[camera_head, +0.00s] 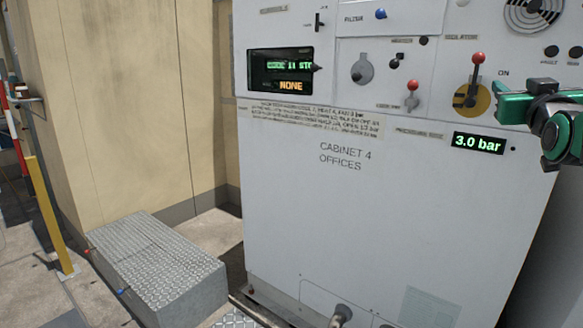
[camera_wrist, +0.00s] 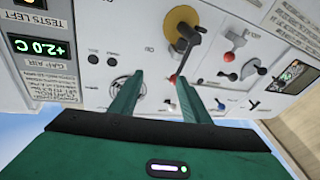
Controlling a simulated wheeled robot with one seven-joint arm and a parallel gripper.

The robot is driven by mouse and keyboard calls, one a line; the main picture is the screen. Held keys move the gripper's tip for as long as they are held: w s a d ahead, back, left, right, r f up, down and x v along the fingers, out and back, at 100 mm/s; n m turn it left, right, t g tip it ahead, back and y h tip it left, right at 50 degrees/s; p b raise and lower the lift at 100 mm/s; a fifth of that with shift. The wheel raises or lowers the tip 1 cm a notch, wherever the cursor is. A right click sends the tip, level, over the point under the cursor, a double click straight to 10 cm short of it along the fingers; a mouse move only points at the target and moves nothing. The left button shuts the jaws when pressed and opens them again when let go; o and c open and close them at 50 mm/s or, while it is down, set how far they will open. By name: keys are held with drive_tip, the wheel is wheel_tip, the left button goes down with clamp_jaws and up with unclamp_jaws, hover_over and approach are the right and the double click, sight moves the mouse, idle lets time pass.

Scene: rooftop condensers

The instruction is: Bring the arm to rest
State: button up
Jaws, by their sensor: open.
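My gripper (camera_wrist: 154,97) is open and empty in the wrist view, its two green fingers apart and pointing at the cabinet's control panel. In the head view my green and black gripper shows at the right edge, in front of the panel, to the right of the isolator lever (camera_head: 477,80). The lever has a red knob and stands up on a yellow disc. In the wrist view the yellow disc (camera_wrist: 182,22) lies beyond the fingertips, and I cannot tell the exact gap between fingers and panel.
The white cabinet (camera_head: 370,215), marked "CABINET 4 OFFICES", fills the middle. Its pressure display (camera_head: 479,143) reads 3.0 bar and another screen (camera_head: 281,74) reads NONE. A metal step block (camera_head: 160,265) stands at lower left. A yellow post (camera_head: 48,215) stands farther left.

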drive_tip(key=s+d+f+m+g+y, duration=0.15)
drive_tip(key=s+f+g, duration=0.3)
drive_tip(key=f, duration=0.75)
drive_tip(key=s+d+f+m+g+y, duration=0.1)
drive_tip(key=s+d+f+g, duration=0.3)
drive_tip(key=f, duration=0.9)
drive_tip(key=s+a+f+g+y, duration=0.1)
drive_tip(key=s+a+f+g, duration=0.2)
drive_tip(key=s+f, duration=0.2)
drive_tip(key=s+a+f+m+g+y, duration=0.1)
drive_tip(key=s+a+f+g+y, duration=0.1)
drive_tip(key=s, duration=0.7)
drive_tip(key=s+a+f+g+y, duration=0.2)
drive_tip(key=s+a+f+g, duration=0.1)
drive_tip(key=s+f+g, duration=0.2)
wheel_tip(320, 180, down, 3)
drive_tip(key=s, duration=0.2)
drive_tip(key=shift+s+a+f+g, duration=0.15)
drive_tip(key=shift+s+a+g, duration=0.2)
drive_tip(key=shift+s+a, duration=0.05)
drive_tip(key=shift+m, duration=0.25)
drive_tip(key=shift+a+r, duration=0.25)
drive_tip(key=shift+a, duration=0.6)
drive_tip(key=shift+c, duration=0.4)
